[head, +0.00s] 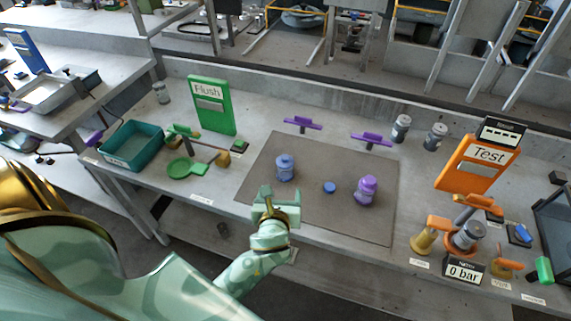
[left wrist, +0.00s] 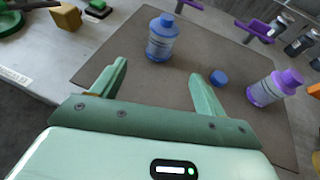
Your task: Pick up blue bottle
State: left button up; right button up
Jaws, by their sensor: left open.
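The blue bottle (head: 285,168) stands upright on the brown mat (head: 318,215), left of the mat's middle. In the left wrist view the blue bottle (left wrist: 162,38) stands beyond my fingers, apart from them. My left gripper (head: 277,194) is over the mat's front edge, just in front of the bottle. In the left wrist view my left gripper (left wrist: 158,85) has its two fingers spread wide with nothing between them. My right gripper is not in view.
A small blue cap (head: 329,187) and a purple bottle (head: 366,190) are on the mat to the right. Purple holders (head: 302,124) stand behind. A teal bin (head: 132,145) and green Flush sign (head: 211,105) are at left, an orange Test stand (head: 476,163) at right.

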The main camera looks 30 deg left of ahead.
aim_at(284, 173)
pick_arm(q)
jog(key=b+x, duration=0.1)
jog(key=x, duration=0.3)
jog(key=shift+w+a+f, duration=0.15)
jog(key=shift+w+f, duration=0.1)
jog(key=shift+f, duration=0.05)
jog(key=b+x, duration=0.1)
jog(key=x, duration=0.2)
jog(key=shift+w, duration=0.1)
jog(key=shift+w+a+f, duration=0.1)
jog(key=shift+w+a, duration=0.1)
jog(key=shift+w, duration=0.2)
jog(key=b+x, duration=0.1)
jog(key=x, duration=0.3)
jog(key=shift+b, duration=0.4)
jog(key=shift+w+a, duration=0.2)
jog(key=shift+w, duration=0.2)
jog(key=shift+c, duration=0.5)
jog(key=c, duration=1)
jog(key=shift+c, duration=0.2)
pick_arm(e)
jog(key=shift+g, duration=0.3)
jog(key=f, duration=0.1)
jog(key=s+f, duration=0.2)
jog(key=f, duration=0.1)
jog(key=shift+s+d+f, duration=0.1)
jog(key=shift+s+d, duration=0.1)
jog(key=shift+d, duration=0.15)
